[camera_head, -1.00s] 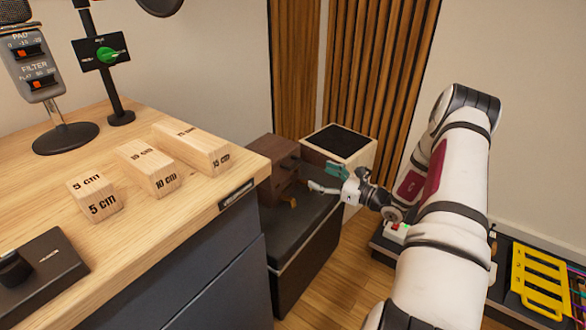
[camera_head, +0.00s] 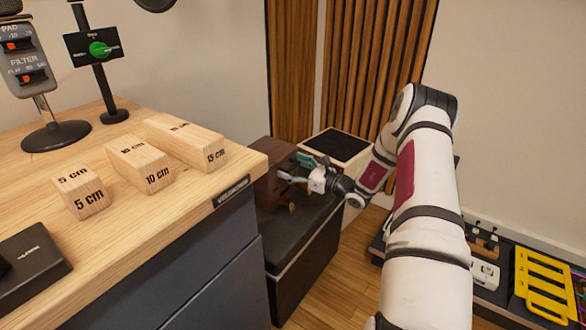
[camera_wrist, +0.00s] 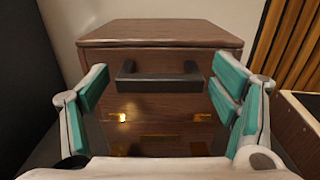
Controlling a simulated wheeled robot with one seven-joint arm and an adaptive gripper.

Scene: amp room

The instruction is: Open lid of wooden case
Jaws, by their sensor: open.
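The wooden case (camera_head: 268,188) is a dark brown box on a black-topped bench, partly hidden behind the desk corner in the head view. In the wrist view the wooden case (camera_wrist: 160,34) fills the middle, with its top closed. A dark bar handle (camera_wrist: 160,77) is on its front, and brass fittings (camera_wrist: 122,116) show below. My gripper (camera_head: 302,170) is open in front of the case. In the wrist view my gripper (camera_wrist: 160,98) has its teal-padded fingers spread to either side of the handle, not closed on it.
The wooden desk (camera_head: 110,240) with marked wooden blocks (camera_head: 140,165) and a microphone stand is at the left. The black-topped bench (camera_head: 300,230) is under the case. A box with a dark top (camera_head: 342,146) stands right behind it. A yellow rack (camera_head: 545,285) is at the right.

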